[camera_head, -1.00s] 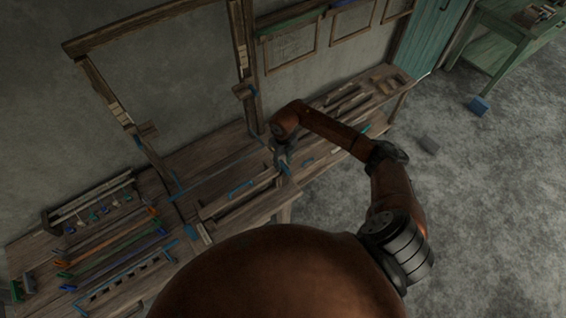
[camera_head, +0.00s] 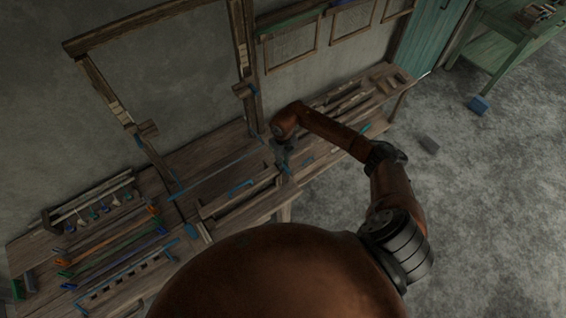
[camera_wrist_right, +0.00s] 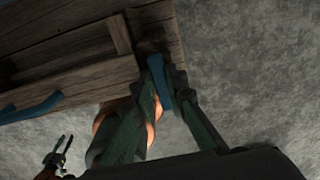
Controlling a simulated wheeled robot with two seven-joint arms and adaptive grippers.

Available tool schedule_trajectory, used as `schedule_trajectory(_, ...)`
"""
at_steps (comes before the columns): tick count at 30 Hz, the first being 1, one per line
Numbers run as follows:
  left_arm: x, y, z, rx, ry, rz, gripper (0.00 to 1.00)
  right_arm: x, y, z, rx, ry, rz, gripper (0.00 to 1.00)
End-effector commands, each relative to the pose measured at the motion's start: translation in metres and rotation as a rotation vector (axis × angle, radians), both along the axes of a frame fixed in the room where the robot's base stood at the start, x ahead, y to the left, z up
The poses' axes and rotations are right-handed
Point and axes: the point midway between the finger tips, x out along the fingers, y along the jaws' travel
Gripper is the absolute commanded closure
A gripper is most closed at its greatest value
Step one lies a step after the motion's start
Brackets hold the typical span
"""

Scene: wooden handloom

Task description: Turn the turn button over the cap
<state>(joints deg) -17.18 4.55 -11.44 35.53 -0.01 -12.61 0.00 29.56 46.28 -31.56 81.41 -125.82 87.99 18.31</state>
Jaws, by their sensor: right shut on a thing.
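My right gripper (camera_head: 284,158) is at the right end of the loom's front box, low beside the bench edge. In the right wrist view my right gripper (camera_wrist_right: 168,92) is shut on a blue bar-shaped piece, which looks like the turn button (camera_wrist_right: 158,78). The piece lies against the end of a wooden post, between the green fingers. I cannot make out the cap; the fingers and wood may hide it. My left gripper (camera_wrist_right: 62,148) shows small at the lower left of that view, its fingers apart and empty.
A blue handle (camera_wrist_right: 30,106) sits on the wooden box front. The loom bench (camera_head: 215,160) carries upright posts and a drawer-like box. A rack with coloured tools (camera_head: 110,245) stands at left. Open floor (camera_head: 480,220) lies to the right.

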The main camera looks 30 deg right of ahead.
Motion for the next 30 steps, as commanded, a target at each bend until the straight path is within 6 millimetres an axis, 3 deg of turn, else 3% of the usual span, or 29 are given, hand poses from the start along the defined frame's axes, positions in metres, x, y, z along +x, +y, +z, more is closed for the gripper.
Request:
schedule_trajectory(14, -0.0002, 0.0, -0.0019, 0.0, 0.0, -0.001, 0.68, 0.0003, 0.0006, 0.0005, -0.001, 0.0, -0.126, 1.0)
schedule_trajectory(30, -0.0004, 0.0, -0.0046, 0.0, 0.0, -0.001, 0.68, 0.0021, 0.0062, 0.001, -0.001, 0.0, -0.612, 1.0)
